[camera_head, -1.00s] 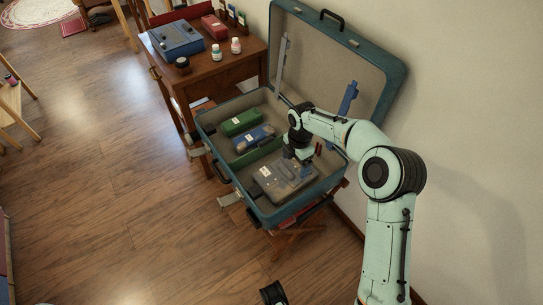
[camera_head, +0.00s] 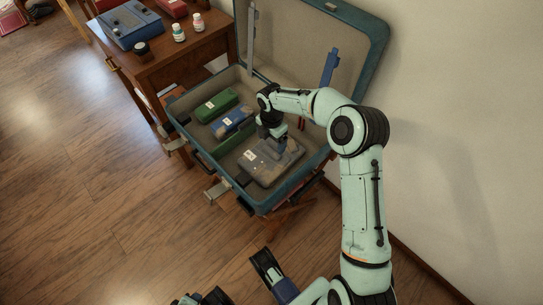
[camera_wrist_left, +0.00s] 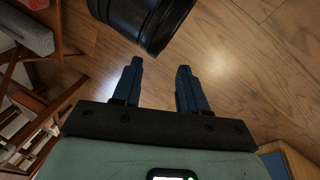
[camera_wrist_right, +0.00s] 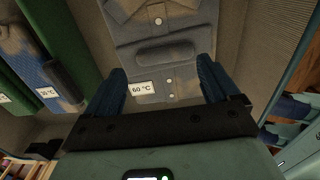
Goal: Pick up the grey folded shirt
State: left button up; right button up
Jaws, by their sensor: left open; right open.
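The grey folded shirt (camera_head: 262,168) lies flat in the front right part of the open teal suitcase (camera_head: 228,180). In the right wrist view the shirt (camera_wrist_right: 165,30) shows buttons and a white "60 °C" label. My right gripper (camera_head: 277,140) is above the shirt, pointing down. Its open fingers (camera_wrist_right: 160,78) frame the labelled end of the shirt, with nothing held. Whether they touch it I cannot tell. My left gripper (camera_wrist_left: 160,75) is open and empty above the wooden floor, away from the suitcase.
A green folded item (camera_head: 215,105) and a blue folded item (camera_head: 232,122) lie left of the shirt in the suitcase. The raised lid (camera_head: 300,45) stands behind, near the wall. A wooden desk (camera_head: 180,55) with a blue case (camera_head: 130,25) and small bottles adjoins at the left.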

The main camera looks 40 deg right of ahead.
aim_at(272, 151)
jog(key=f, duration=0.1)
jog(key=f+b, duration=0.1)
jog(key=f, duration=0.2)
jog(key=shift+s+a, duration=0.2)
jog(key=shift+s, duration=0.15)
jog(key=shift+f, duration=0.45)
pick_arm(q)
jog(key=shift+w+a+f+t, duration=0.15)
jog(key=shift+w+a+f, duration=0.2)
jog(key=shift+w, duration=0.25)
jog(key=shift+w+a+f+t, duration=0.15)
jog(key=shift+w+a+f, duration=0.1)
jog(key=shift+w+f, duration=0.25)
pick_arm(e)
jog(key=shift+r, duration=0.15)
jog(key=c, duration=1.5)
